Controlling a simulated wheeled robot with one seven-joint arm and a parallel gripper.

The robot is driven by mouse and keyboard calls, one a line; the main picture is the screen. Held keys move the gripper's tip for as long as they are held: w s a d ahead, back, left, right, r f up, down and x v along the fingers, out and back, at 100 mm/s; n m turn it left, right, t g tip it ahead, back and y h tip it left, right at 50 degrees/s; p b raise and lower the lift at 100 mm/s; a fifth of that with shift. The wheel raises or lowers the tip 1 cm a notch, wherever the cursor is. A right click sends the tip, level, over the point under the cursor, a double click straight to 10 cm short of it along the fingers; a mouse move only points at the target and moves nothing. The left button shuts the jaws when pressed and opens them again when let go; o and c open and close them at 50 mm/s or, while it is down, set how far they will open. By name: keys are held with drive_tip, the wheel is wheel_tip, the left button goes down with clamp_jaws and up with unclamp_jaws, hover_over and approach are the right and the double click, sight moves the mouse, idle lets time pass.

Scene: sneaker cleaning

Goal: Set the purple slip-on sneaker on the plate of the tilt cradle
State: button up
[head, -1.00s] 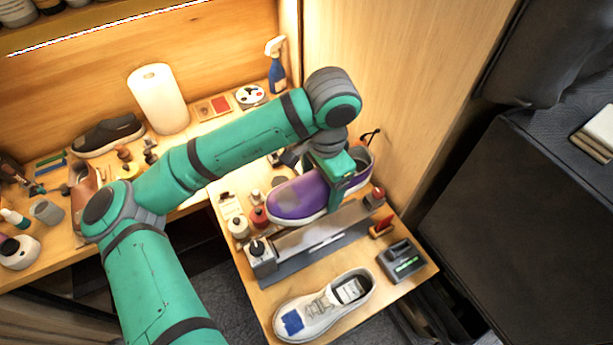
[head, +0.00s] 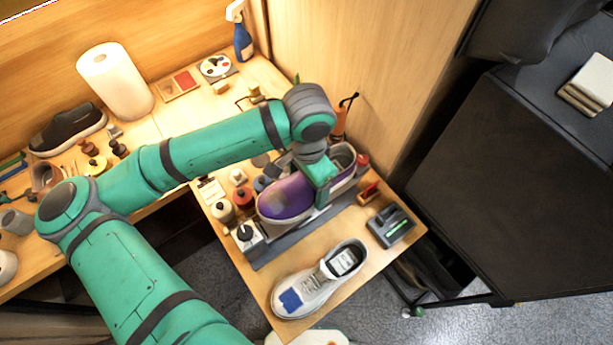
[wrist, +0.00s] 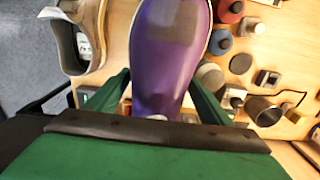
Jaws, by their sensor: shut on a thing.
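The purple slip-on sneaker (head: 285,201) has a pale sole and a dull greyish patch on its toe. My gripper (head: 322,187) is shut on it near the heel, from above; in the wrist view the green fingers flank the purple upper (wrist: 168,75). The tilt cradle (head: 285,247) is a long grey base with an end block and black knob at its left. The sneaker lies along the cradle in the head view and hides most of its plate. I cannot tell whether the sole touches the plate.
A white sneaker (head: 318,280) with a blue patch stands in front of the cradle. A dark device (head: 391,226) and a red-topped brush (head: 369,190) are to the right. Small bottles (head: 223,210) crowd the back left. The wooden side wall (head: 350,60) rises behind.

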drive_tip(key=shift+f, duration=3.75)
drive_tip(key=shift+s+d+f, duration=0.1)
drive_tip(key=shift+s, duration=0.05)
drive_tip(key=o, duration=1.5)
drive_tip(key=shift+r, duration=4.5)
